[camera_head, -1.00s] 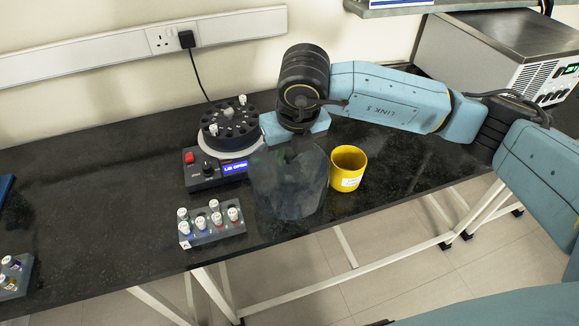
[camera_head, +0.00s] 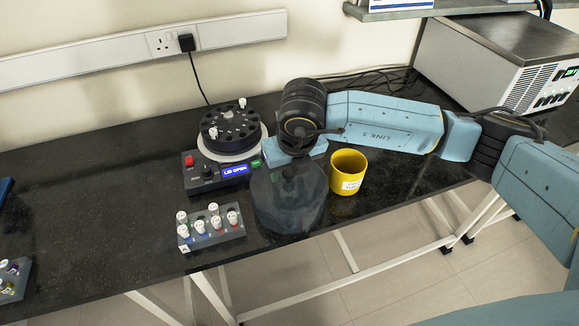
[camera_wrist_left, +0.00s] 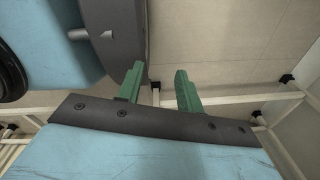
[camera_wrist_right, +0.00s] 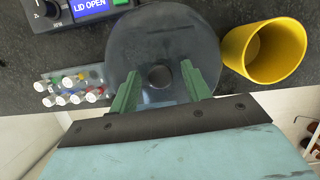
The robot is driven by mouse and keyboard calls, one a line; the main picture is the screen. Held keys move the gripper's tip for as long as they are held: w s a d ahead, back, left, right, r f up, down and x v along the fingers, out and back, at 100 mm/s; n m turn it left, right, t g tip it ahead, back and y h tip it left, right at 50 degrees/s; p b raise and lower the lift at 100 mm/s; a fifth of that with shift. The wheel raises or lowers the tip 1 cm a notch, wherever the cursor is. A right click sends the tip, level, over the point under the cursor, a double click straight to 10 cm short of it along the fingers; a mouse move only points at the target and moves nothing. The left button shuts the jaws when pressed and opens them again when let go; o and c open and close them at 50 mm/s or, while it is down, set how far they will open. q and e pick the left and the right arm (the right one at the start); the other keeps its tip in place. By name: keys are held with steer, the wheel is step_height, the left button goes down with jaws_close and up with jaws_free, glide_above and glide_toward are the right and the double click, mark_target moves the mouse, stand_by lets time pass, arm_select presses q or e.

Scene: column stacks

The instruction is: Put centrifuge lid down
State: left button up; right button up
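The centrifuge lid (camera_head: 288,207), a smoky see-through round cover, rests on the black bench in front of the centrifuge, beside the yellow mug. My right gripper (camera_head: 290,168) is right above it. In the right wrist view the lid (camera_wrist_right: 122,48) lies below my right gripper (camera_wrist_right: 160,70). Its fingers are spread, with a gap on both sides of the lid's round centre knob (camera_wrist_right: 158,76). The centrifuge (camera_head: 218,172) stands uncovered, its display reading "LID OPEN". My left gripper (camera_wrist_left: 157,78) is open and empty over the floor, outside the head view.
A tube rack (camera_head: 213,237) with several capped tubes is left of the lid. The yellow mug (camera_head: 347,172) is close on its right. Another rack (camera_head: 12,280) is at the far left. A metal instrument (camera_head: 500,60) stands at the back right. The bench's left middle is clear.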

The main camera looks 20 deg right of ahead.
steer(key=shift+r, duration=0.35)
arm_select(q)
steer(key=shift+w+d+r+p, duration=0.1)
steer(key=shift+d+r+p, duration=0.4)
steer(key=shift+d, duration=0.25)
arm_select(e)
steer(key=v, duration=1.1)
steer(key=shift+s+r, duration=0.2)
arm_select(q)
steer(key=shift+a, duration=0.15)
